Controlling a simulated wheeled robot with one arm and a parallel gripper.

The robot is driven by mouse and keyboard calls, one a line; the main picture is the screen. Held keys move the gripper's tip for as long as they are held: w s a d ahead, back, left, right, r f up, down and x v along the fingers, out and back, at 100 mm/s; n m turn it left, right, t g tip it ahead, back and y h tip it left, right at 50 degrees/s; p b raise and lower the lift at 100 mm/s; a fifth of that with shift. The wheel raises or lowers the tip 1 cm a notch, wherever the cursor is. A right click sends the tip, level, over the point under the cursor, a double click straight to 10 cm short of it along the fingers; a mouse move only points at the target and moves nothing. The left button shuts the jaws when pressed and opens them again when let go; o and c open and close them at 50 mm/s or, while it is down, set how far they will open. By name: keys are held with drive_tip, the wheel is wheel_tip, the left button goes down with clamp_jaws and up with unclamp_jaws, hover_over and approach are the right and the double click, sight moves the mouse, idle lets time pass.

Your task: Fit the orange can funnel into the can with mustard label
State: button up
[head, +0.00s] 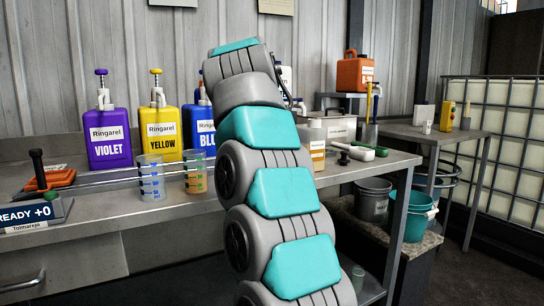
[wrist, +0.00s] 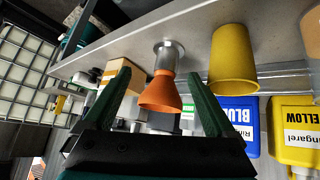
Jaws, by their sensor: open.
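In the wrist view, which is turned upside down, the orange funnel (wrist: 160,94) stands with its wide end away from the bench and its narrow end at a small grey metal cylinder (wrist: 168,55). I cannot tell if the funnel sits in that cylinder or on it. A mustard-yellow can (wrist: 232,62) stands on the bench to the right of the funnel in this view, apart from it. My gripper (wrist: 160,72) is open, its dark green fingers on either side of the funnel in the picture; no contact shows. In the head view my arm hides the funnel and the mustard-yellow can.
Violet (head: 108,138), yellow (head: 163,132) and blue (head: 199,130) jugs stand along the back of the bench (head: 125,208). Two measuring beakers (head: 151,177) stand in front of them. A label reader (head: 38,214) is at the left. Buckets (head: 415,215) stand below right.

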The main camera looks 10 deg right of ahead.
drive_tip(key=shift+w+a+r+m+t, duration=0.15)
drive_tip(key=shift+w+r+m, duration=0.1)
drive_tip(key=shift+r+m, duration=0.3)
drive_tip(key=shift+w+a+r+m+t, duration=0.15)
drive_tip(key=shift+w+r+m, duration=0.15)
drive_tip(key=shift+r, duration=0.3)
drive_tip(key=x, duration=0.3)
drive_tip(key=shift+w+f, duration=0.1)
drive_tip(key=shift+w, duration=0.05)
drive_tip(key=p+x, duration=0.1)
drive_tip(key=x, duration=0.3)
drive_tip(key=shift+w, duration=0.3)
drive_tip(key=shift+c, duration=0.4)
clamp_jaws()
